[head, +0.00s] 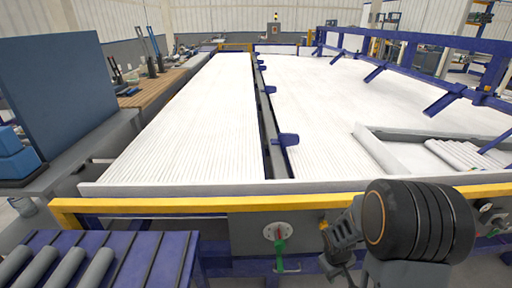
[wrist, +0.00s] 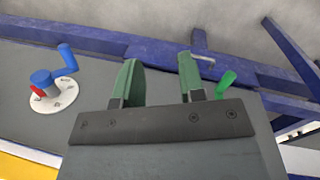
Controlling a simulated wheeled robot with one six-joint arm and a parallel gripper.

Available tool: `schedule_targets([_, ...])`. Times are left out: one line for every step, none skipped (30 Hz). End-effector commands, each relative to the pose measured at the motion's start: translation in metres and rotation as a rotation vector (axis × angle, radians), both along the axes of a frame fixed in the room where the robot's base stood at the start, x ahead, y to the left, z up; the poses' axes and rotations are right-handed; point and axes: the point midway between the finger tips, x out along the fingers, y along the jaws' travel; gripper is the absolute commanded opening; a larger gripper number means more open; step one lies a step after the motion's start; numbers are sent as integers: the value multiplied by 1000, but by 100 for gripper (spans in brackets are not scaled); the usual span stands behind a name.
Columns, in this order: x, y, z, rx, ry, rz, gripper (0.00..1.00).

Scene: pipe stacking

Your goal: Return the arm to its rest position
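My gripper (wrist: 159,68) shows in the wrist view with its two green fingers apart and nothing between them. It faces a grey panel and blue beams, and does not visibly touch them. In the head view my arm is at the lower right, in front of the yellow rail (head: 190,205); the fingers cannot be made out clearly there. Several grey pipes (head: 62,268) lie on a blue rack (head: 155,262) at the lower left of the head view, apart from my arm.
A wide white ribbed bed (head: 195,115) stretches away behind the yellow rail. More pipes (head: 462,153) lie in a grey frame at the right. A blue crank (wrist: 55,75) on a round plate and a green handle (wrist: 226,82) stand near my gripper in the wrist view.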

Motion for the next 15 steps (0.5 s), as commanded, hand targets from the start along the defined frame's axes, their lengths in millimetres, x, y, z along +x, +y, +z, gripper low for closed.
schedule_targets([-7,7,53,3,-12,-86,37])
schedule_targets([-13,12,74,10,-12,-138,37])
schedule_targets([-20,20,101,22,-17,-199,37])
schedule_targets([-26,25,120,33,-22,-240,37])
schedule_targets([-31,31,139,46,-28,-276,37])
schedule_targets([-38,39,163,66,-40,-314,37])
schedule_targets([-43,44,180,81,-49,-339,37])
schedule_targets([-47,50,196,97,-63,-357,37])
schedule_targets([-53,57,217,119,-82,-373,37])
schedule_targets([-57,61,231,134,-98,-381,37])
schedule_targets([-59,65,244,149,-117,-384,37])
schedule_targets([-62,70,261,166,-146,-381,37])
schedule_targets([-64,73,273,179,-171,-378,37])
schedule_targets([-64,76,283,188,-196,-372,37])
schedule_targets([-65,79,297,199,-230,-363,37])
